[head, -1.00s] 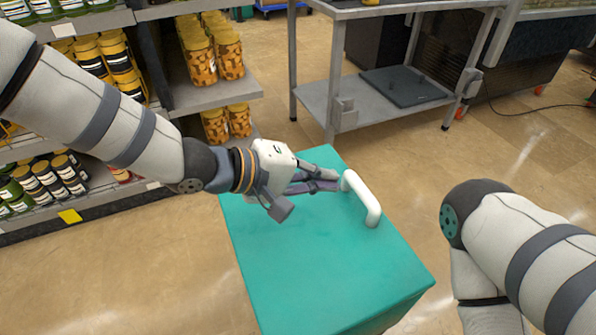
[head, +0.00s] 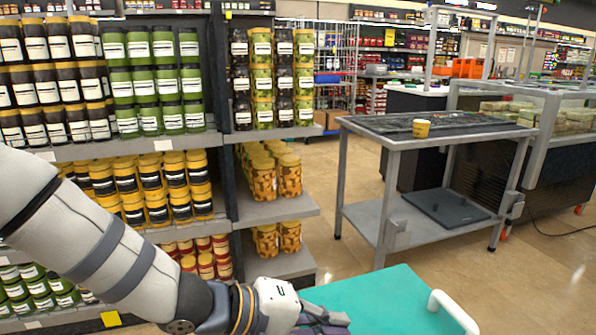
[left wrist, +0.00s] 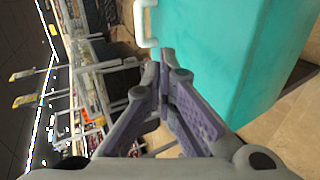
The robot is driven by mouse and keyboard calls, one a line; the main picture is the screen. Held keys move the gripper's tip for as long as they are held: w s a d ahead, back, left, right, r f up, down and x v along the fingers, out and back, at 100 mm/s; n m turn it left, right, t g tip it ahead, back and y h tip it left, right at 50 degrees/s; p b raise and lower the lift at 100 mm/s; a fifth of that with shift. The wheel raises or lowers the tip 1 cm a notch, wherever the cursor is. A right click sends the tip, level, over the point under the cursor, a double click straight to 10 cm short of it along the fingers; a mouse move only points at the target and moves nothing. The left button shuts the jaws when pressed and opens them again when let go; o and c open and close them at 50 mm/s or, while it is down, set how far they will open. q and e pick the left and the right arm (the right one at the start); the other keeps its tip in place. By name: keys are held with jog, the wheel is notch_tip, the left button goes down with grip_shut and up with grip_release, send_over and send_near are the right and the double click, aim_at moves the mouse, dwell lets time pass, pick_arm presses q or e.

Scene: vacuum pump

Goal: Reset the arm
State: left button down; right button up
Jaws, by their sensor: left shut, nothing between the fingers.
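My left gripper (head: 325,318) is at the bottom of the head view, beside the teal box (head: 385,296) with a white handle (head: 452,308). In the left wrist view the left gripper (left wrist: 165,58) has its fingertips together with nothing between them. The teal box (left wrist: 220,60) and its white handle (left wrist: 146,22) lie just beyond the fingertips; the handle is apart from them. My right gripper is in neither view.
Shelves of jars (head: 150,100) stand at the left and middle. Open tiled floor (head: 555,265) lies at the right.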

pick_arm(q)
jog(key=s+a+f+g+y+p, duration=0.1)
jog(key=s+a+f+y+p, duration=0.2)
jog(key=s+f, duration=0.4)
jog(key=s+a+f+g+y+p, duration=0.1)
jog(key=s+a+f+p, duration=0.1)
jog(key=s+a+f, duration=0.55)
jog(key=s+a+m+g+y+p, duration=0.1)
jog(key=s+a+y, duration=0.1)
jog(key=s+a, duration=0.3)
jog(key=s+a+m+g+y+p, duration=0.1)
jog(key=s+a, duration=0.5)
jog(key=s, duration=0.6)
jog(key=s+a+m+g+y+p, duration=0.1)
jog(key=s+a+y, duration=0.3)
jog(key=s, duration=0.5)
jog(key=shift+s+a+r+g+y+p, duration=0.3)
jog(key=shift+a+r+g+y+p, duration=0.15)
jog(key=shift+a+g+p, duration=0.35)
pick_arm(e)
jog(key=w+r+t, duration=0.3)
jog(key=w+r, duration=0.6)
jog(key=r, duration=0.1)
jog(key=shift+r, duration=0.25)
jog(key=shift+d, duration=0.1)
